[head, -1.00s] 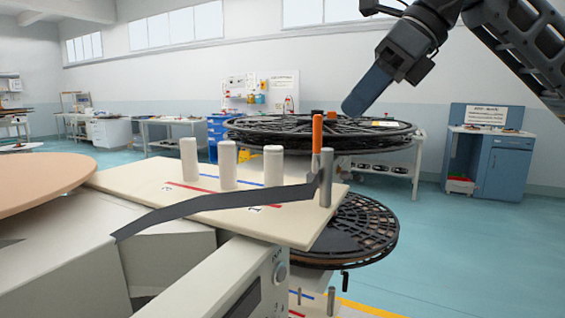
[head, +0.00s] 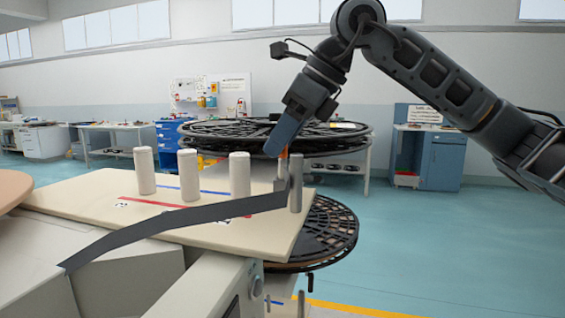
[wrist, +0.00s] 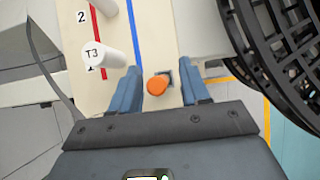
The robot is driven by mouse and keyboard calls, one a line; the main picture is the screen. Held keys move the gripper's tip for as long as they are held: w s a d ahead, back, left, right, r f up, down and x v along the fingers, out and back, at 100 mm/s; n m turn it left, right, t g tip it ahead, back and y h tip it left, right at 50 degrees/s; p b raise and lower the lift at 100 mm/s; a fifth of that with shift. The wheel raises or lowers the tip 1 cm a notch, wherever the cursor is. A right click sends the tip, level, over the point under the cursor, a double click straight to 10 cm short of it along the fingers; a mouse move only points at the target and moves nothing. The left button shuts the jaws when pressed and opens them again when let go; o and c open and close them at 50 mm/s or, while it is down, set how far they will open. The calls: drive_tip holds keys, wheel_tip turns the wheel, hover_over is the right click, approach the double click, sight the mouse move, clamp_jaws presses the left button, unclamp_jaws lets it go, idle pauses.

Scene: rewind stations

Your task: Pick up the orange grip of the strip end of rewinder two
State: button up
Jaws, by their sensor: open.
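The orange grip (head: 283,154) stands upright at the end of the dark strip (head: 170,226), beside a grey post at the near right corner of the cream plate (head: 90,190). My gripper (head: 271,152) is over the grip's top, and its blue fingers hide much of the grip in the head view. In the wrist view the orange grip (wrist: 158,84) shows from above between the two spread blue fingers, with a gap on each side. My gripper is open and holds nothing.
Several pale posts (head: 188,174) stand on the plate left of the grip. A large black reel (head: 340,135) lies close behind it, and another black reel (head: 325,230) is lower at the right. Open blue floor lies to the right.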

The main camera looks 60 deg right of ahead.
drive_tip(key=shift+c, duration=0.3)
clamp_jaws()
idle(0.4)
